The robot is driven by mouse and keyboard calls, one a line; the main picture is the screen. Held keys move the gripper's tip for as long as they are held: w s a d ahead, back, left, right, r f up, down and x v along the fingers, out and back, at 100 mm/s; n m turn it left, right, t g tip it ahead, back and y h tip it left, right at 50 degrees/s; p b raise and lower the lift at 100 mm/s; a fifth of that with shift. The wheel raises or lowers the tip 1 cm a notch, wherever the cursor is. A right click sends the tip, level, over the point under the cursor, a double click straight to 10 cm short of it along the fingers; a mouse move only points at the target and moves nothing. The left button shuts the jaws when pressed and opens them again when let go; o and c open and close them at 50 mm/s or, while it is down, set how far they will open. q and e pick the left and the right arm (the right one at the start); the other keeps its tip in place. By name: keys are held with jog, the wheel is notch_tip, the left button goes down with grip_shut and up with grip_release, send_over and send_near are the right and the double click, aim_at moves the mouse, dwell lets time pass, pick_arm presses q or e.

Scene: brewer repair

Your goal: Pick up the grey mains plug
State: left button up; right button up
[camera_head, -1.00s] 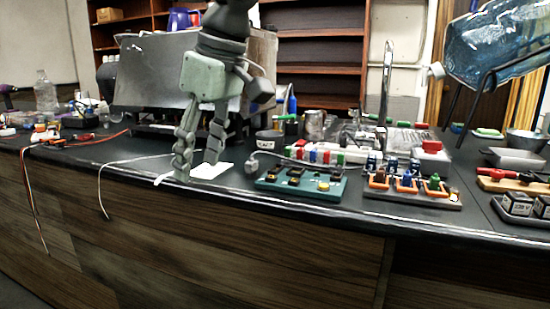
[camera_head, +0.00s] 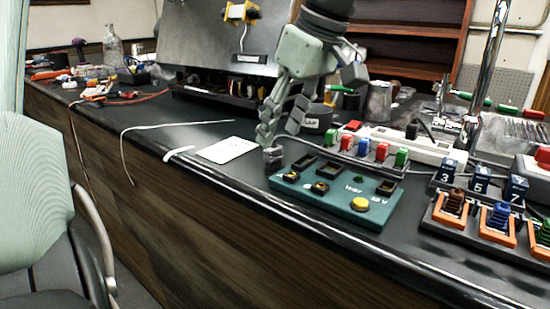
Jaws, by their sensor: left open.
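A small grey block that looks like the mains plug (camera_head: 272,158) rests on the dark counter at the left end of the teal board (camera_head: 335,188). My left gripper (camera_head: 281,138) comes down from above with its fingers apart. One fingertip lies just above or in front of the plug and partly hides it; I cannot tell whether they touch. Nothing shows held between the fingers. My right gripper is not in view.
A white power strip (camera_head: 418,147) and a row of coloured switches (camera_head: 365,148) stand behind the board. A white card (camera_head: 227,150) lies left of the plug. Orange-framed holders (camera_head: 490,222) stand to the right. The counter's front edge is close.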

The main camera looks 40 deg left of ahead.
aim_at(274, 147)
pick_arm(q)
jog(key=x, duration=0.3)
jog(key=shift+a+f, duration=0.1)
jog(key=shift+f, duration=0.25)
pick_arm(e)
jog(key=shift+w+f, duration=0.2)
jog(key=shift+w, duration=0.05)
pick_arm(q)
jog(key=shift+c, duration=1)
grip_shut()
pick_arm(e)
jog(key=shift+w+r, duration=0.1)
pick_arm(q)
jog(key=shift+r, duration=0.2)
